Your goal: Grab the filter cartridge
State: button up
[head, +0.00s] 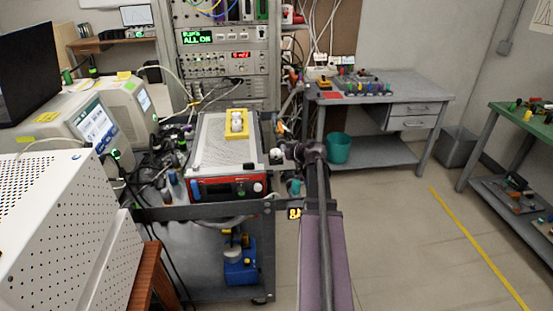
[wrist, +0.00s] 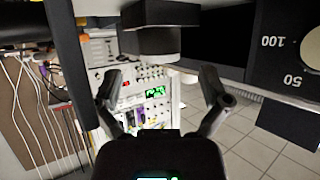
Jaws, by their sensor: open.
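A yellow holder (head: 229,134) with small white rounded pieces (head: 237,121) lies on top of a grey, red-fronted instrument (head: 212,152) on the cart. The white pieces look like the filter cartridge, but they are too small to be sure. My gripper (wrist: 162,88) is open in the wrist view, with its two dark fingers spread and nothing held between them. In the head view my arm reaches forward to the right of the instrument, apart from the holder. A dark block (wrist: 152,40) shows above the fingers in the wrist view; I cannot tell what it is.
The cart holds cables and small parts left of the instrument. White analyzers (head: 88,128) and a perforated white box (head: 60,215) stand at the left. An equipment rack (head: 222,50) is behind. A grey desk (head: 410,88) and teal bin (head: 337,148) are at the right, with open floor in front.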

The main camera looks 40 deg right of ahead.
aim_at(277, 152)
jog(key=shift+b+x, duration=0.5)
jog(key=shift+x, duration=1.15)
jog(key=c, duration=1.2)
